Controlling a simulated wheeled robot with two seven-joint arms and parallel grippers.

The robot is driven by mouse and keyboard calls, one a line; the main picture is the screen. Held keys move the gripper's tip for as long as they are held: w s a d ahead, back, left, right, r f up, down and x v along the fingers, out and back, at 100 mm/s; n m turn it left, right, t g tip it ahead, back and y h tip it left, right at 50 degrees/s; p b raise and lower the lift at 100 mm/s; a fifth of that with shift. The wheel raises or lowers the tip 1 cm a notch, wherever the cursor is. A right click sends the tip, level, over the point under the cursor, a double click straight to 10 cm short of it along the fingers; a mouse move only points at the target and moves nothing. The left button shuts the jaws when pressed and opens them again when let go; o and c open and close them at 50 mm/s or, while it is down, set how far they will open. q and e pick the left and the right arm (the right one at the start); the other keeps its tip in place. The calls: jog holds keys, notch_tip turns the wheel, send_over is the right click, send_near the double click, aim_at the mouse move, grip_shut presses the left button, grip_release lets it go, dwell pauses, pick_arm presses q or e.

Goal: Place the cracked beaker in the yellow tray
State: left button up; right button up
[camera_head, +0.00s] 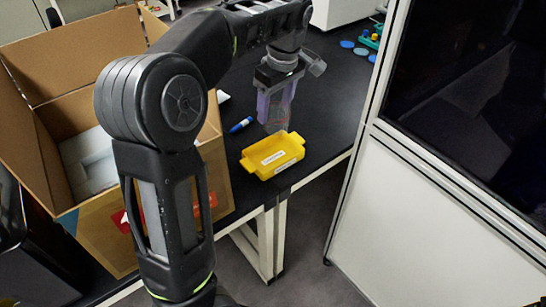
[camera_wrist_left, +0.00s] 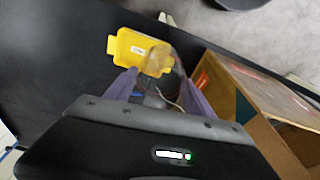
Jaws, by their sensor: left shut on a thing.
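The yellow tray (camera_head: 258,159) sits near the front edge of the black bench, with a white label on its side and another inside. My left gripper (camera_head: 276,107) points down just behind and above the tray, its purple fingers shut on the clear beaker (camera_head: 277,126). Faint reddish lines show on the beaker. In the left wrist view the beaker (camera_wrist_left: 158,58) hangs beyond the fingertips and overlaps part of the tray (camera_wrist_left: 125,46). I cannot tell the exact height between beaker and tray. My right gripper is not in view.
An open cardboard box (camera_head: 75,60) with a pale block inside stands at the left. A blue marker (camera_head: 241,125) lies on the bench (camera_head: 330,112) beside the tray. Blue discs (camera_head: 347,44) lie at the back. A white cabinet with a dark window (camera_head: 470,90) stands at the right.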

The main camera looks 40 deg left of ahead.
pick_arm(q)
jog(key=w+a+f+n, duration=0.1)
jog(key=w+a+f, duration=0.2)
jog(key=f, duration=0.2)
jog(key=w+a+f+n+p, duration=0.1)
jog(key=w+a+f+n, duration=0.1)
jog(key=f, duration=0.4)
jog(key=shift+w+a+g, duration=0.3)
jog(key=shift+w+a, duration=0.15)
jog(key=shift+w, duration=0.4)
jog(key=shift+f, duration=0.1)
jog(key=p, duration=0.2)
send_over(272, 157)
notch_tip(272, 157, down, 6)
jog(key=shift+f, duration=0.1)
notch_tip(272, 157, down, 3)
jog(key=shift+r+p, duration=0.15)
jog(key=shift+p, duration=0.2)
jog(key=shift+f, duration=0.4)
